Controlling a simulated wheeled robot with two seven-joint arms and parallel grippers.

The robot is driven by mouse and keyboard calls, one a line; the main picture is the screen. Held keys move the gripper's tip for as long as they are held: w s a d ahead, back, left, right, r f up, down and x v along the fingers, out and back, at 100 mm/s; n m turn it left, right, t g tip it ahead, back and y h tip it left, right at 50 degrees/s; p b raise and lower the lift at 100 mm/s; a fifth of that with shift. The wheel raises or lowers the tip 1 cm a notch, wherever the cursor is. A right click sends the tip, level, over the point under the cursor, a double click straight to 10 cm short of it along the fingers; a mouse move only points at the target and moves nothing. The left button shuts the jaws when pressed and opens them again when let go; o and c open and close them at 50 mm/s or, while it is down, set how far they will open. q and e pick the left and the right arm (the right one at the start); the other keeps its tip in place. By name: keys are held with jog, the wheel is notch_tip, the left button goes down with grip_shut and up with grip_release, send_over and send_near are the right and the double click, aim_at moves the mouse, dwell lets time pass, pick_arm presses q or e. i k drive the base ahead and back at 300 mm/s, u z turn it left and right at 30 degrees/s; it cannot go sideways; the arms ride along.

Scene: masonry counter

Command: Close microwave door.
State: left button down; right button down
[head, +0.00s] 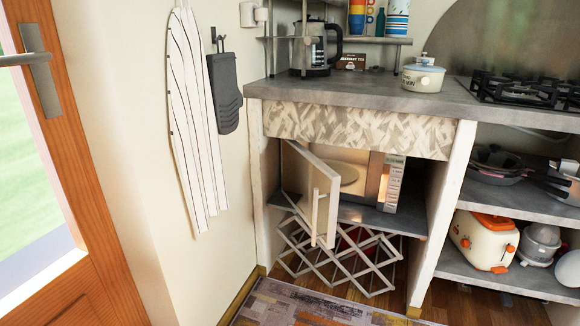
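The microwave (391,184) sits on a shelf under the grey counter, left of the white upright. Its door (311,195) is open, hinged at the left and swung out toward me, with a pale vertical handle (318,210) on its outer face. The lit inside shows a round plate (348,174), and a column of buttons runs down the right of the front. The door hides part of the left side of the opening. Neither of my grippers is in view.
A folding lattice rack (340,262) stands on the floor below the microwave shelf. A patterned rug (300,306) lies in front. A wooden door (75,215) is at the left. The counter (380,98) overhangs the shelf. Pans and a toaster (484,240) fill the right shelves.

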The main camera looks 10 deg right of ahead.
aim_at(311, 186)
jog(key=i, duration=0.5)
jog(key=z, duration=1.1)
